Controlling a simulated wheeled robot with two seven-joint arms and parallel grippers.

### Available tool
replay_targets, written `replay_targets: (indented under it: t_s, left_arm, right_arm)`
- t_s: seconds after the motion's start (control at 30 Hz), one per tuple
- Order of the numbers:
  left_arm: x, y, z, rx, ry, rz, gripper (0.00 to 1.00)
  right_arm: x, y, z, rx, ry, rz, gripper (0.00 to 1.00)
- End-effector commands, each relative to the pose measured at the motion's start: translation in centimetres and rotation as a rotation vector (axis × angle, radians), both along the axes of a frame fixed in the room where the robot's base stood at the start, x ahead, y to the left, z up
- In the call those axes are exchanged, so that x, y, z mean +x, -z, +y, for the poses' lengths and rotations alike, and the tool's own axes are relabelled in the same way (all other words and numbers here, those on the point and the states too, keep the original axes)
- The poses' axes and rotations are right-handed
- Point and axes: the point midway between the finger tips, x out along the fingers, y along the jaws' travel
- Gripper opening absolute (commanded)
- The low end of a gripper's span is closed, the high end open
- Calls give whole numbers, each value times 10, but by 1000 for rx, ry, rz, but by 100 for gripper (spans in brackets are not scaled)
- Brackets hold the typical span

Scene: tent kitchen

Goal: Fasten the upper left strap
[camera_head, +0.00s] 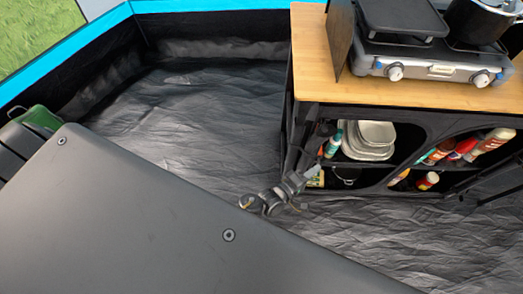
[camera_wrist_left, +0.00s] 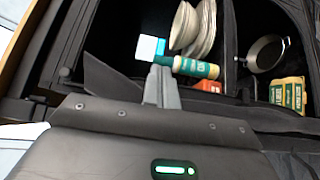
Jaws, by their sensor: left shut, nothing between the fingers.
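The black fabric cabinet (camera_head: 288,125) stands at the right under a wooden top. Near its front left corner, dark fabric (camera_head: 310,120) hangs by the opening; I cannot make out a separate strap or fastener there. My left gripper (camera_head: 318,156) is at the cabinet's left opening, small and partly lost against the dark fabric. In the left wrist view its fingers (camera_wrist_left: 161,86) are shut with nothing between them. A dark fabric flap (camera_wrist_left: 112,80) lies just left of the fingers; I cannot tell whether they touch it. My right gripper is not in view.
Inside the cabinet are stacked plates (camera_head: 372,135), a green-labelled bottle (camera_wrist_left: 196,68), a pan (camera_wrist_left: 265,53) and several bottles (camera_head: 490,142). A stove (camera_head: 430,62) and a pot (camera_head: 475,22) stand on the wooden top (camera_head: 318,70). Open floor (camera_head: 200,120) lies left of the cabinet.

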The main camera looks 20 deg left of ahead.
Motion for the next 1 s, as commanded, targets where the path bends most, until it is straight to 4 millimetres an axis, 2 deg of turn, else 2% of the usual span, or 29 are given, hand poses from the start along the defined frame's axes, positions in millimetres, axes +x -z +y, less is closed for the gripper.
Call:
replay_targets:
  t_s: [0.57,0.67,1.0]
  left_arm:
    - [3,-6,-1,-4,-1,-9,0]
    - [-6,-5,4,-4,-2,-9,0]
    - [-68,-2,37,-1,-4,-4,0]
  right_arm:
    - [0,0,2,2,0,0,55]
    - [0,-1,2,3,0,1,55]
    - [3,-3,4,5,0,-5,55]
